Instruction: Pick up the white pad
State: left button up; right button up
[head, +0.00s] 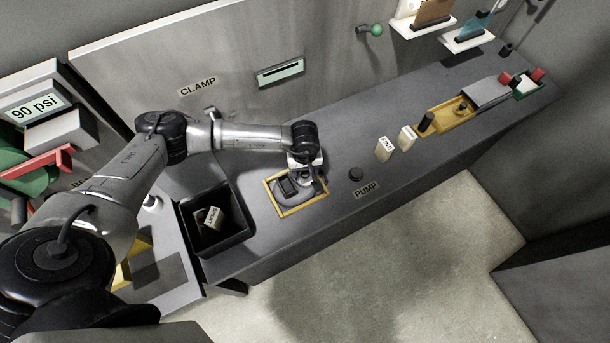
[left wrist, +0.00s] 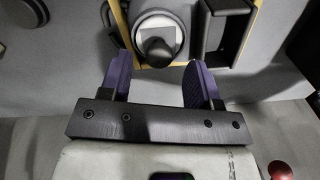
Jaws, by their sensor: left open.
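A white square pad (left wrist: 172,34) with a dark rounded knob on it sits on a round grey base inside a yellow-framed tray (head: 284,212). In the head view my left gripper (head: 306,178) hangs over this tray and hides most of the pad. My right gripper is not in view.
A black bin (head: 240,238) with a white labelled block inside stands left of the tray. The PUMP button (head: 356,174) and two upright white blocks (head: 385,149) stand to the right. Another yellow tray (head: 440,126) lies farther along. The bench front is clear near PUMP.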

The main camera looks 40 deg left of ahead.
aim_at(305, 173)
pick_arm(q)
notch_tip(305, 173, down, 2)
jog(key=shift+d+f, duration=0.1)
jog(key=shift+f, duration=0.45)
jog(key=shift+c, duration=0.2)
jog(key=c, duration=1)
jog(key=shift+r, duration=0.1)
